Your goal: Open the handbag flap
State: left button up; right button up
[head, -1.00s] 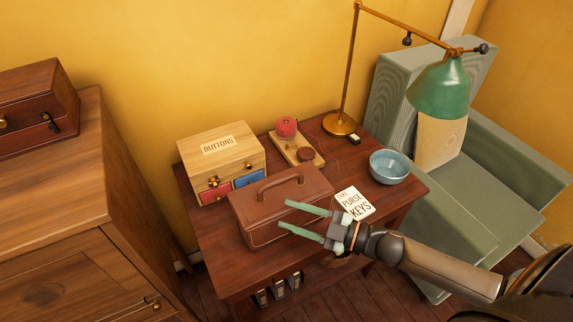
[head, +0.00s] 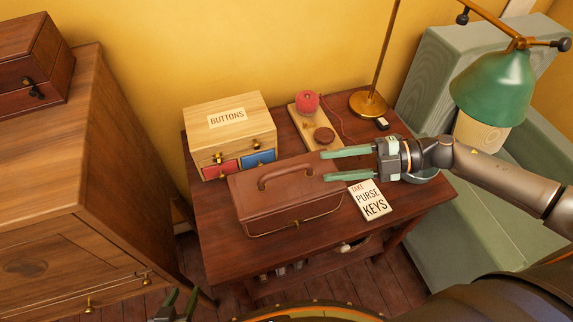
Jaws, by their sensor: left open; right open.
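The brown handbag (head: 285,207) stands on the side table, with its arched handle (head: 286,175) upright on top. Its flap looks closed, and a thin brass line runs along the lower front. My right gripper (head: 324,167) comes in from the right, its two pale green fingers spread apart. The fingertips point left at the bag's upper right end, with nothing between them; I cannot tell whether they touch it. My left gripper (head: 178,303) shows only in part at the bottom edge, left of the table, open and away from the bag.
A wooden buttons box (head: 229,114) stands close behind the bag. A tray with red yarn (head: 307,102), a lamp base (head: 369,104) and a note card (head: 370,200) share the table (head: 220,258). A blue bowl is mostly hidden behind my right wrist. A dresser (head: 75,190) stands left.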

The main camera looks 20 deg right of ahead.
aim_at(294, 170)
jog(key=p+x, duration=0.1)
jog(key=x, duration=0.9)
jog(key=shift+w+a, duration=0.1)
jog(key=shift+a, duration=0.3)
jog(key=shift+c, duration=0.4)
grip_shut()
dwell(0.4)
